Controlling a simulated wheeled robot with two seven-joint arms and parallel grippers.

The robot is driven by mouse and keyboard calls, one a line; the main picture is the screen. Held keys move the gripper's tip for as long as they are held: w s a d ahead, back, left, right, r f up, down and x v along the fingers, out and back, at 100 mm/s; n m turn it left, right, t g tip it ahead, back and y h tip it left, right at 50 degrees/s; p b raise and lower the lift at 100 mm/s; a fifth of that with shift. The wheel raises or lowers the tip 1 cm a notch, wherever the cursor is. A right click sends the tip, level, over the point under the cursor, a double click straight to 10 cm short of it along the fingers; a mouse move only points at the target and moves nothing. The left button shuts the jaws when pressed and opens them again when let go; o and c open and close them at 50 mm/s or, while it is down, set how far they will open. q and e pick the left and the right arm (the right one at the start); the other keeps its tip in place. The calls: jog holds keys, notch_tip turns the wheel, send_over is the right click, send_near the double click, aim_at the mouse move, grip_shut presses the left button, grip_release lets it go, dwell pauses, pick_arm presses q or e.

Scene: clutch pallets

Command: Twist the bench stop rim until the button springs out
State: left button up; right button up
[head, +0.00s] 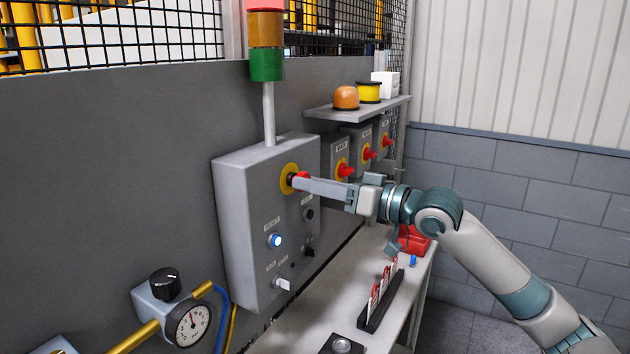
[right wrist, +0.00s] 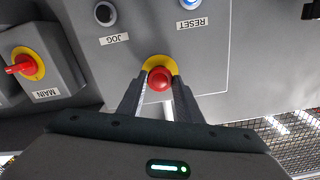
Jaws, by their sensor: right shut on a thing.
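The stop button is a red mushroom head (right wrist: 159,79) on a yellow ring (right wrist: 160,64), on the face of a grey control box (head: 240,240). In the head view the yellow ring (head: 288,178) shows, with the red head (head: 303,176) partly hidden behind my gripper. My right gripper (head: 298,181) reaches in from the right and is shut on the red head, one finger on each side of it, as the right wrist view (right wrist: 158,90) shows. I cannot tell whether the button is pressed in or out. My left gripper is not in view.
A lit blue RESET button (head: 275,241), a black JOG button (head: 308,214) and a selector (head: 283,284) share the box face. Red-handled switches (head: 344,170) stand to the right. A stack light (head: 266,45) rises above. A gauge (head: 190,325) and a tag rack (head: 382,300) are lower.

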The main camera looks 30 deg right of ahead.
jog(key=shift+m+p, duration=2.35)
jog(key=shift+m, duration=0.45)
jog(key=o, duration=1)
jog(key=shift+o, duration=0.2)
